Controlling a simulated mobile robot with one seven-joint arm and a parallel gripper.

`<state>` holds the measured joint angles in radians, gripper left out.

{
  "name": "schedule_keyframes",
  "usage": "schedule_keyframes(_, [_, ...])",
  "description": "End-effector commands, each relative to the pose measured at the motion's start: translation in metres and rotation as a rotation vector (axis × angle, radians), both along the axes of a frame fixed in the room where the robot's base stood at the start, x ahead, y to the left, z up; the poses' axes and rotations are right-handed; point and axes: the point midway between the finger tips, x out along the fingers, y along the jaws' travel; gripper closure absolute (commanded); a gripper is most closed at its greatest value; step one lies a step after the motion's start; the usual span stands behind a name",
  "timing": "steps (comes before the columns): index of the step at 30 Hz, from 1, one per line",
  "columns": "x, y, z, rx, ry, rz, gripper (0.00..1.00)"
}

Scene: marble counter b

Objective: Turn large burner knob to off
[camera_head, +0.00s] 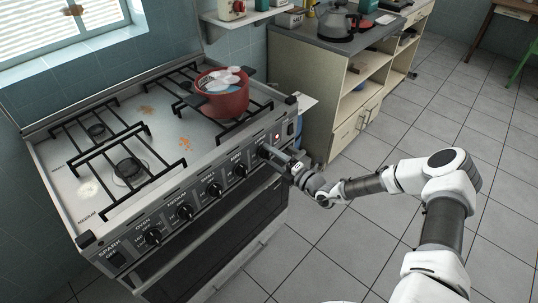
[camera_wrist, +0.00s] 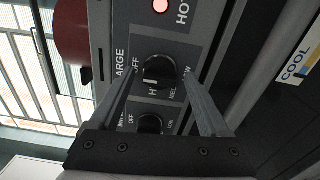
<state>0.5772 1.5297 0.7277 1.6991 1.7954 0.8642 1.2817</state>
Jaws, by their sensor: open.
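The large burner knob (camera_wrist: 158,70) is a round black knob on the stove's dark front panel. In the wrist view it sits between the fingertips of my gripper (camera_wrist: 158,76), which is open with one finger on each side. I cannot tell whether either finger touches it. A pale mark near the knob's lower left edge lies close to the HI lettering; the OFF lettering is at its upper left. The knob's exact setting is unclear. In the head view my gripper (camera_head: 270,153) is at the right end of the panel and hides this knob.
Several other knobs line the panel, including a neighbouring one (camera_wrist: 150,123) just below in the wrist view. A red pot (camera_head: 222,98) stands on the stove's back right burner. A red HOT light (camera_wrist: 160,6) is lit. Floor is clear in front.

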Motion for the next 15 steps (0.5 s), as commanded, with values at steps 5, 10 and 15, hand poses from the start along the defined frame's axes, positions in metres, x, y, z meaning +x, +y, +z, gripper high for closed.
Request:
schedule_keyframes(5, [0.0, 0.0002, 0.0015, -0.028, -0.036, 0.0, 0.2])
schedule_keyframes(10, [-0.0003, 0.0006, 0.0024, -0.142, -0.182, 0.001, 0.2])
schedule_keyframes(15, [0.0, 0.0004, 0.0022, -0.264, -0.338, 0.0, 0.2])
